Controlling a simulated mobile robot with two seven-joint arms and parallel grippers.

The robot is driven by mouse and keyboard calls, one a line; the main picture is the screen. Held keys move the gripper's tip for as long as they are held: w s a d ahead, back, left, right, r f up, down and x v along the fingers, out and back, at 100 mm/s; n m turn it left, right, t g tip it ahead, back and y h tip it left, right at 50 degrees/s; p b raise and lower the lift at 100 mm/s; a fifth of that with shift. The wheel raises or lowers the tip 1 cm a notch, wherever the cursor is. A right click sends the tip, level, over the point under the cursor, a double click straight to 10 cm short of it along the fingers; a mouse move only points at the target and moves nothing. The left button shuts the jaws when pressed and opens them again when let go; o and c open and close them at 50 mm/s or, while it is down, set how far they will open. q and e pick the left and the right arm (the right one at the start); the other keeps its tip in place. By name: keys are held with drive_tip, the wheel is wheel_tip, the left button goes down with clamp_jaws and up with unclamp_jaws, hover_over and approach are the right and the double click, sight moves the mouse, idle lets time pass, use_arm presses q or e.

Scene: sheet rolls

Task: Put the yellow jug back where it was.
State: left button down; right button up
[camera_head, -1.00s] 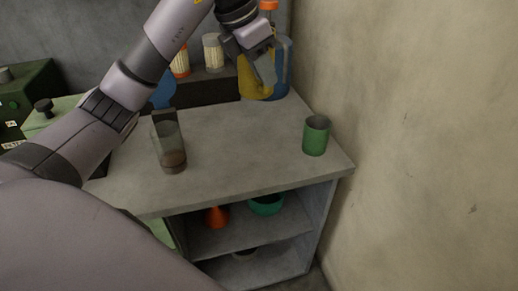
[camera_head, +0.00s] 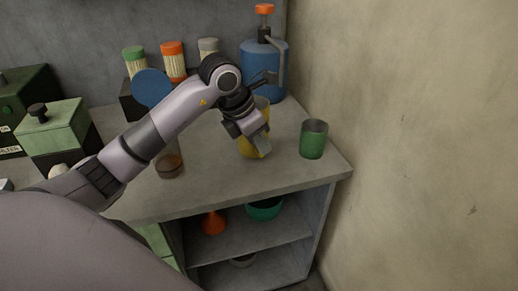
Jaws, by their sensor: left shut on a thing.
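The yellow jug (camera_head: 262,143) is at the right part of the grey countertop (camera_head: 215,188), left of the green cup. My left gripper (camera_head: 258,139) is shut on the jug and covers much of its front. The jug looks about upright. I cannot tell whether its base touches the counter. My right gripper is not in view.
A green cup (camera_head: 313,140) stands near the counter's right edge. A clear container (camera_head: 169,166) is partly behind my arm. A blue pump bottle (camera_head: 264,68) and several lidded jars (camera_head: 173,62) stand at the back. A wall (camera_head: 420,140) bounds the right.

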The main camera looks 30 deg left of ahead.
use_arm(q)
wheel_tip(320, 180, down, 2)
drive_tip(key=shift+f, duration=0.2)
drive_tip(key=c, duration=1.1)
unclamp_jaws()
drive_tip(key=shift+o, duration=0.2)
